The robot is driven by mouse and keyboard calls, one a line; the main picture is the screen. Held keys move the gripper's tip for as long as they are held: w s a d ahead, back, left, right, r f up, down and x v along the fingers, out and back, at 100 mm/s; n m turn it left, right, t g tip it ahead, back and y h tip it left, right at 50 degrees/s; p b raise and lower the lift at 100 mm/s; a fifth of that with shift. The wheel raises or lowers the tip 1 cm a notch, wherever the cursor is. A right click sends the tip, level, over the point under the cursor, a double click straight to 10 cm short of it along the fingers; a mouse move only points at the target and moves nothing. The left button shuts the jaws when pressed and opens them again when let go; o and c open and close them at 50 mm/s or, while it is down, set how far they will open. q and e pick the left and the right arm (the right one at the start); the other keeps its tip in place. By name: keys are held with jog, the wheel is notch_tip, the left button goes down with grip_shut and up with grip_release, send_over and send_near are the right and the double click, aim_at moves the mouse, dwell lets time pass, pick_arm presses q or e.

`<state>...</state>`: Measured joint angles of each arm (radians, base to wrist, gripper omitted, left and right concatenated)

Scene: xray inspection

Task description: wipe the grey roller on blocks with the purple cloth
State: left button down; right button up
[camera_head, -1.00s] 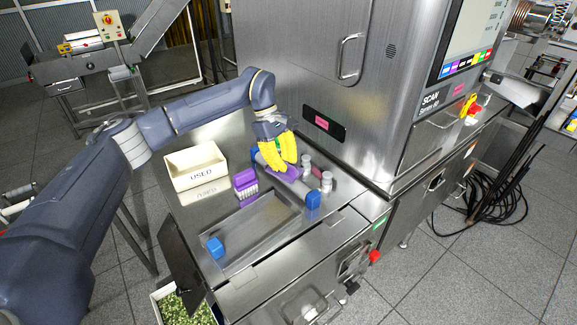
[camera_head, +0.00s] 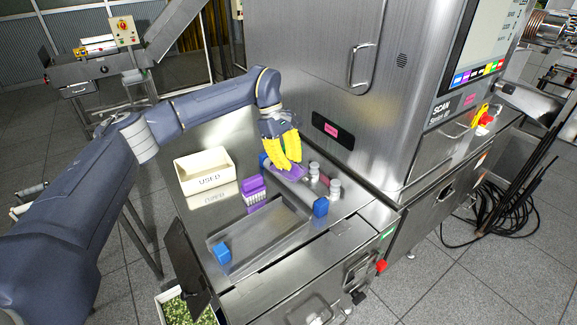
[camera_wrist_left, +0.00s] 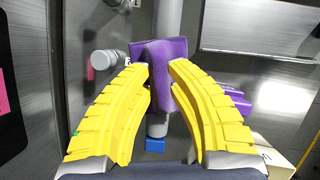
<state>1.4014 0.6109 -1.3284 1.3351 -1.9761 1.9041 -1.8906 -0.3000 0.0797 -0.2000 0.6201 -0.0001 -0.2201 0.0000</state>
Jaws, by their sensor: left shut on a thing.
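My left gripper (camera_head: 288,165) has yellow fingers and is shut on the purple cloth (camera_head: 291,173). In the left wrist view the cloth (camera_wrist_left: 159,62) sits between the fingertips and lies across the grey roller (camera_wrist_left: 168,20), hiding its middle. Whether the cloth presses on the roller is hard to tell. The roller shows beyond both edges of the cloth. One blue block (camera_head: 320,207) is at the roller's near end. Another blue block (camera_head: 264,160) is partly hidden behind the fingers at the far end. My right gripper is in neither view.
White-grey cylinders (camera_head: 335,188) stand close to the roller's right. A purple rack (camera_head: 253,188) and a cream bin marked USED (camera_head: 203,170) are to the left. A recessed steel tray (camera_head: 240,240) with a blue block (camera_head: 222,252) lies nearer. The steel machine (camera_head: 310,80) rises behind.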

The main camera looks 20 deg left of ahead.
pick_arm(q)
jog(key=shift+r, duration=2.05)
jog(key=shift+r, duration=1.5)
jog(key=shift+r, duration=0.1)
